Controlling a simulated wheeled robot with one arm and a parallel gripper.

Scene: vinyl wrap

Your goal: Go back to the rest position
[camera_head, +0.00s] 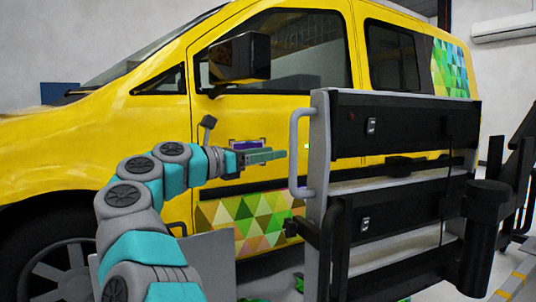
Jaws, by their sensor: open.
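My gripper (266,156) is at the end of my teal and grey arm, in the middle of the head camera view. It points right, in front of the yellow van's (80,146) front door. Its jaws are open and nothing shows between them. A small purple-edged patch (247,143) shows just above the gripper, on or near the door; I cannot tell whether it touches the gripper.
A black and grey cart or cabinet with a light grey handle (295,150) stands close to the right of my gripper. The van's side mirror (238,58) is above. A triangle-patterned wrap (250,218) covers the lower door. Free air lies left of the cart.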

